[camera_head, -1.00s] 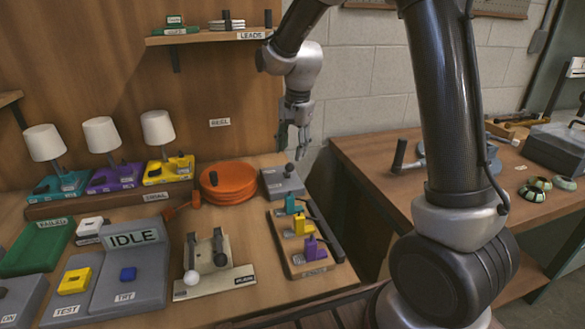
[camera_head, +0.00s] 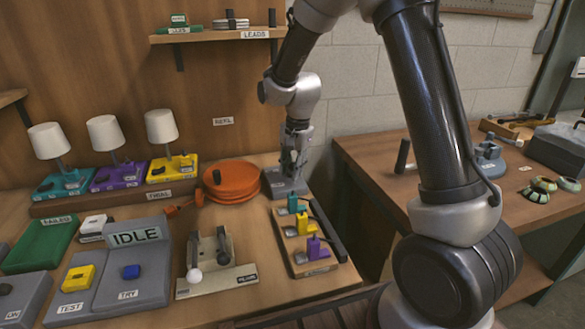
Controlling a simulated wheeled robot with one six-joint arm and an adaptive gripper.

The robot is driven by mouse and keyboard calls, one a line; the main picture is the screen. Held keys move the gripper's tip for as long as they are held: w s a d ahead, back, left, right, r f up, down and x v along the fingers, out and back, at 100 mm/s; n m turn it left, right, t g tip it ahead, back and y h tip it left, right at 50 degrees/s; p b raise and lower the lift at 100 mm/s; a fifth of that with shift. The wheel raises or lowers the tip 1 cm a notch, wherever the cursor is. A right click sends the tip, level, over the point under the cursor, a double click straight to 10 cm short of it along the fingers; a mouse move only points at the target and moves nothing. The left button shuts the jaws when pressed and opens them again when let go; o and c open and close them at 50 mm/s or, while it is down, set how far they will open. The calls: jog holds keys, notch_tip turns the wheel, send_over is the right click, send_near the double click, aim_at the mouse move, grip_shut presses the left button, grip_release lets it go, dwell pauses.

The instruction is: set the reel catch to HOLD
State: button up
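The orange cable reel (camera_head: 232,183) lies on the bench below the REEL label (camera_head: 223,121). The grey catch box (camera_head: 277,184) stands just right of the reel. My gripper (camera_head: 292,172) points down right over the catch box and covers its knob. Whether the fingers touch the knob cannot be seen. The finger gap is too small and hidden to judge. No HOLD marking can be read.
A rack with teal, yellow and purple pieces (camera_head: 303,228) stands in front of the catch box. A two-lever board (camera_head: 214,265) and the IDLE panel (camera_head: 135,237) are further left. Three lamps (camera_head: 107,135) stand behind. The LEADS shelf (camera_head: 215,35) hangs above.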

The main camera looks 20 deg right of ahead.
grip_shut()
jog(key=w+g, duration=0.1)
jog(key=g, duration=0.1)
jog(key=w+g, duration=0.1)
jog(key=g, duration=0.1)
jog(key=shift+r, duration=0.35)
jog(key=w+g, duration=0.1)
jog(key=g, duration=0.1)
jog(key=w+g, duration=0.1)
jog(key=g, duration=0.2)
jog(key=shift+w+d+r, duration=0.1)
jog(key=shift+w, duration=0.1)
jog(key=shift+g, duration=0.3)
jog(key=o, duration=0.7)
grip_release()
